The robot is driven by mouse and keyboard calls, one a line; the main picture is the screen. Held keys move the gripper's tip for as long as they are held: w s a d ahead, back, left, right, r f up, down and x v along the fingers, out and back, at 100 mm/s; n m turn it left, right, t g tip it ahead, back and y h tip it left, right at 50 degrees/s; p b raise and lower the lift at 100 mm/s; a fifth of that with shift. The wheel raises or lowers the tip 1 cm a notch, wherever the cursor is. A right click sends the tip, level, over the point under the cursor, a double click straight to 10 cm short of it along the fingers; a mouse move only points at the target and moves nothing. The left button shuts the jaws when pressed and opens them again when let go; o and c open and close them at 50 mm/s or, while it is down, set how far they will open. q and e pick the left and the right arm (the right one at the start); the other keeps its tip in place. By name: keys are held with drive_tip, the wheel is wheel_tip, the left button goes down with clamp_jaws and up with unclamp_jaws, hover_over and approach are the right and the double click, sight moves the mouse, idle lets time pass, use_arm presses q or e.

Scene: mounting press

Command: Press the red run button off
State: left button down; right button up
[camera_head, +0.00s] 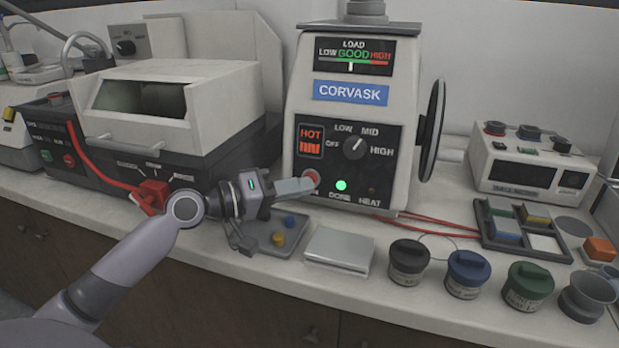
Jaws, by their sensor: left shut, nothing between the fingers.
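The mounting press (301,97) is a tall cream machine with a black control panel in the middle of the head view. The red run button (312,178) is at the panel's lower left, above a label that is partly hidden. My left gripper (306,185) is shut and empty, with its fingertips right at the red button; I cannot tell whether they touch it. A green light (341,185) glows beside the button over "DONE". The HOT sign (310,140) is lit red. The dial (355,148) sits between the OFF, LOW, MID and HIGH marks. My right gripper is not in view.
A small tray (262,243) with blue and yellow pieces lies below my left gripper. A grey flat box (339,250) and lidded jars (468,274) line the counter's front. A boxy machine (180,100) stands left. A black handwheel (430,130) is on the press's right side.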

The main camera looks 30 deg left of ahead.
use_arm(q)
drive_tip(key=shift+s+d+r+p, duration=0.15)
drive_tip(key=shift+s+p, duration=0.1)
drive_tip(key=shift+s, duration=0.3)
drive_tip(key=shift+s+d+r+p, duration=0.15)
drive_tip(key=shift+s+p, duration=0.1)
drive_tip(key=shift+s, duration=0.3)
drive_tip(key=shift+s+d+r+p, duration=0.15)
drive_tip(key=shift+s+p, duration=0.1)
drive_tip(key=shift+s, duration=0.3)
drive_tip(key=shift+s+d+r+p, duration=0.1)
drive_tip(key=shift+s+d+p, duration=0.1)
drive_tip(key=shift+s, duration=0.45)
drive_tip(key=shift+s+d+r+p, duration=0.1)
drive_tip(key=shift+s+p, duration=0.05)
drive_tip(key=shift+s, duration=0.45)
drive_tip(key=shift+f, duration=0.1)
